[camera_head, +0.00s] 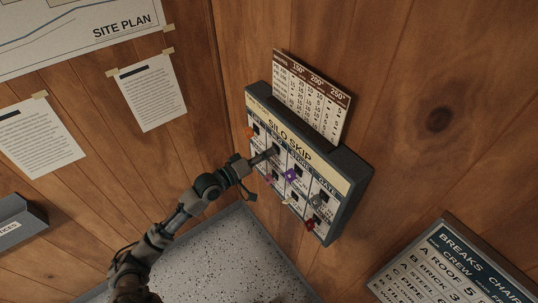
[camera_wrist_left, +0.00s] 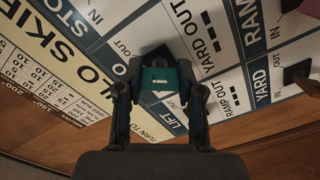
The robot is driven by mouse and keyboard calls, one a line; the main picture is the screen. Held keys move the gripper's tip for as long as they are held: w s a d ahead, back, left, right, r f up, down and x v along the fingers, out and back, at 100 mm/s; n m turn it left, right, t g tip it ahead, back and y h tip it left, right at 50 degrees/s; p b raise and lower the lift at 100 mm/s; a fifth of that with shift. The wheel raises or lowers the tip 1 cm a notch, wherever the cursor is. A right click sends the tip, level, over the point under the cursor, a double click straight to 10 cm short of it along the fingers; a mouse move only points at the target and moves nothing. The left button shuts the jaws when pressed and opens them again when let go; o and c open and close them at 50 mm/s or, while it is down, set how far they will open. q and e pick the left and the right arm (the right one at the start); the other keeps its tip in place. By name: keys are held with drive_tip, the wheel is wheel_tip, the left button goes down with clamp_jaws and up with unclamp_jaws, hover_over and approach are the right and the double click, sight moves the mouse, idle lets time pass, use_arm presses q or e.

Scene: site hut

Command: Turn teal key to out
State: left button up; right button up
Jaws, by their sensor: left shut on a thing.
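The SILO SKIP key panel (camera_head: 291,139) is fixed on the wooden wall, with several coloured keys in its face. My left gripper (camera_head: 268,155) reaches in from the left to the panel's upper row. In the left wrist view my left gripper (camera_wrist_left: 160,88) is shut on the teal key (camera_wrist_left: 160,78), with a finger on each side of it. Printed LIFT, IN and OUT labels show around the key. The gripper hides the teal key in the head view, and which mark it points to is unclear. My right gripper is out of view.
A purple key (camera_head: 291,175) sits close right of the gripper, an orange key (camera_head: 249,132) to its upper left, and a red key (camera_head: 309,224) lower down. A number chart (camera_head: 312,98) stands above the panel. A BREAKS board (camera_head: 455,268) is at lower right.

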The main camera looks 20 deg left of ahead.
use_arm(q)
drive_tip(key=shift+a+f+m, duration=0.1)
drive_tip(key=shift+f+m, duration=0.15)
drive_tip(key=shift+m, duration=0.35)
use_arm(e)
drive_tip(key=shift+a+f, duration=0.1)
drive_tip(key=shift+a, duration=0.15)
use_arm(q)
drive_tip(key=o, duration=0.9)
drive_tip(key=shift+o, duration=1.3)
drive_tip(key=shift+a+r, duration=0.1)
drive_tip(key=shift+a, duration=0.05)
drive_tip(key=v, duration=1.2)
drive_tip(key=shift+a, duration=0.55)
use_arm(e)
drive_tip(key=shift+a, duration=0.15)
use_arm(q)
drive_tip(key=shift+d, duration=0.35)
